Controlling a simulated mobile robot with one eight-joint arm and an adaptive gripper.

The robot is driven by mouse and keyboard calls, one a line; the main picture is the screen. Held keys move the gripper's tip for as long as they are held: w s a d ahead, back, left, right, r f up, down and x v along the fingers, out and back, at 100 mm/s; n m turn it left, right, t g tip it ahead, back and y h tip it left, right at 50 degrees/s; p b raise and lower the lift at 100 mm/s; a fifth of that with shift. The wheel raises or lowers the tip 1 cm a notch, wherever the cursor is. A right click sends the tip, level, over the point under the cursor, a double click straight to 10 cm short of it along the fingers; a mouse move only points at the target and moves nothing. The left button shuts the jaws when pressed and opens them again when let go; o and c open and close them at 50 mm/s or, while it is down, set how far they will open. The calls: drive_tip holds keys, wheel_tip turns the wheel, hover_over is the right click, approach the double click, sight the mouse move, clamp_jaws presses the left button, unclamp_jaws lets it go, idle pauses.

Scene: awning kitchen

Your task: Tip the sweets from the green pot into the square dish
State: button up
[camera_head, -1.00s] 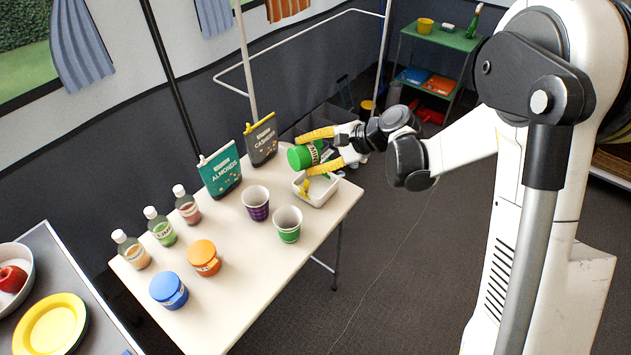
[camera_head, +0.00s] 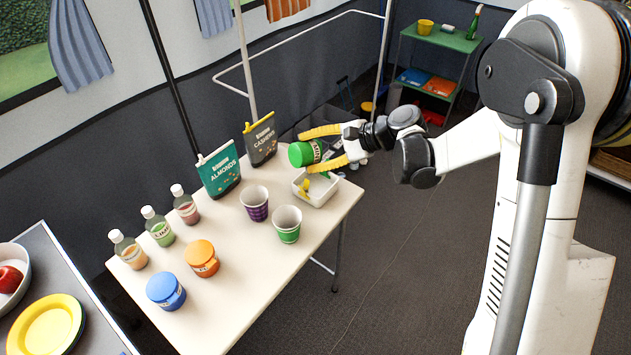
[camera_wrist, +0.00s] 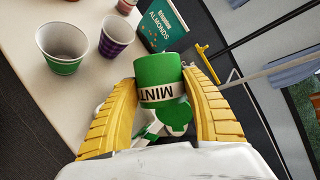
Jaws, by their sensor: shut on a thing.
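The green pot (camera_head: 304,153) with its mint label is held between the yellow fingers of my gripper (camera_head: 322,149), tilted on its side above the square white dish (camera_head: 318,196). In the wrist view the green pot (camera_wrist: 160,80) sits between both fingers of my gripper (camera_wrist: 163,110), its label reading MINT. Something yellow shows in the dish, partly hidden by a finger; I cannot tell what it is. The pot's mouth and any sweets inside are hidden.
A green cup (camera_head: 287,224) and a purple cup (camera_head: 254,203) stand left of the dish. Almonds (camera_head: 218,172) and cashews (camera_head: 260,140) bags stand behind. Orange (camera_head: 202,258) and blue (camera_head: 166,291) pots and several bottles (camera_head: 157,226) occupy the table's left part.

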drive_tip(key=shift+w+d+f+m+y+b, duration=0.25)
drive_tip(key=shift+d+f+m+y+b, duration=0.15)
drive_tip(key=shift+f+y+b, duration=0.25)
idle(0.5)
drive_tip(key=shift+w+d+m+g+y, duration=0.1)
drive_tip(key=shift+m+g+y, duration=0.2)
drive_tip(key=shift+g+y, duration=0.15)
idle(0.3)
